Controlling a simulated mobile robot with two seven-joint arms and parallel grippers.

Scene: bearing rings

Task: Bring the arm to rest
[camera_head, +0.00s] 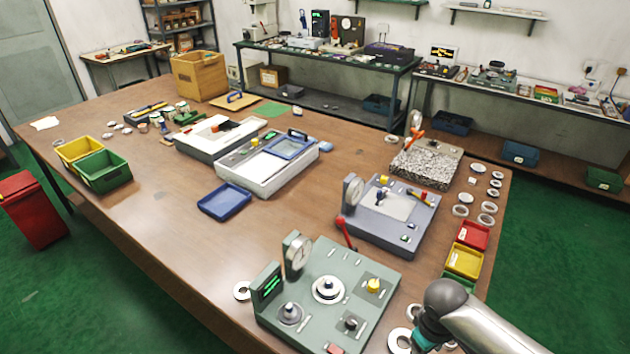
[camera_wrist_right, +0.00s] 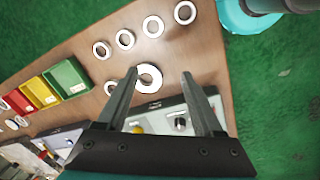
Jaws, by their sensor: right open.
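My right arm (camera_head: 485,322) comes in from the lower right of the head view, over the table's right edge near the green-grey gauge device (camera_head: 375,315). Its gripper fingers are not clear there. In the right wrist view my right gripper (camera_wrist_right: 158,74) is open, with nothing held between its fingers. A metal ring (camera_wrist_right: 148,78) shows on the table beyond and between the fingertips, apart from them as far as I can tell. My left arm and gripper are not in view.
Several loose rings (camera_wrist_right: 125,39) lie near the table edge, by green, yellow and red bins (camera_wrist_right: 66,78). The head view shows a grey-blue gauge device (camera_head: 405,228), a granite block (camera_head: 428,165) and a blue tray (camera_head: 224,201) on the wooden table (camera_head: 165,225). The table's left front is clear.

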